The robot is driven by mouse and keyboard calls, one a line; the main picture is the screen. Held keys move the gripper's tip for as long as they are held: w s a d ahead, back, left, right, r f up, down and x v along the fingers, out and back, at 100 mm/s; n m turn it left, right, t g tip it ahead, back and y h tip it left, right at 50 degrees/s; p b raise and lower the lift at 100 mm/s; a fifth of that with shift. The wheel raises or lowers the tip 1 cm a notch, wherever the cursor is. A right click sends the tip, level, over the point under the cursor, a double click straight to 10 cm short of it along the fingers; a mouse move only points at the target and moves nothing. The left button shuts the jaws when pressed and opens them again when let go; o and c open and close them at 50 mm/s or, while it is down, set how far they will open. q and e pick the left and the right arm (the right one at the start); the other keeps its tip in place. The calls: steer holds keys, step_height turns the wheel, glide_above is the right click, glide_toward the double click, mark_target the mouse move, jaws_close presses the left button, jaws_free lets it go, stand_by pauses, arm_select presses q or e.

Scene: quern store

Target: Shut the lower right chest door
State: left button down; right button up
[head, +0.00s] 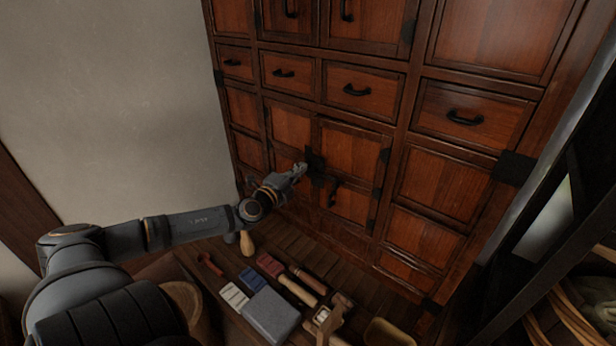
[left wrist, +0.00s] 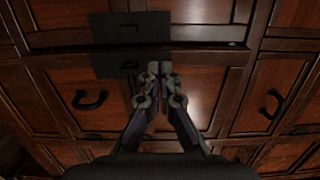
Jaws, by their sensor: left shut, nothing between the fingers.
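The lower right chest door (head: 352,152) is a reddish-brown panel with a dark frame and black hinges on its right side. Its left edge seems to stand slightly out from the lower left door (head: 291,126), but the gap is hard to judge. A black handle (head: 333,194) and a black plate (head: 316,160) are near that edge. My left gripper (head: 302,168) is shut and empty, just left of the plate; contact is unclear. In the left wrist view its closed fingertips (left wrist: 160,68) overlap wooden panels and a black plate (left wrist: 130,28). My right gripper is not in view.
Drawers with black handles (head: 356,90) run above the doors. Below lie several tools, a grey block (head: 270,316) and a wooden mallet (head: 333,318) on a wooden surface. A bare wall (head: 120,100) is at left; a dark rack (head: 560,260) stands at right.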

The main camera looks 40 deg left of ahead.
mark_target(313, 158)
arm_select(q)
steer(key=w, duration=0.3)
steer(key=shift+a+r+p, duration=0.2)
steer(key=shift+r+p, duration=0.15)
steer(key=shift+p, duration=0.05)
steer(key=shift+w+f+p, duration=0.15)
steer(key=shift+w+p, duration=0.45)
steer(key=shift+w, duration=0.05)
steer(key=shift+w+f, duration=0.1)
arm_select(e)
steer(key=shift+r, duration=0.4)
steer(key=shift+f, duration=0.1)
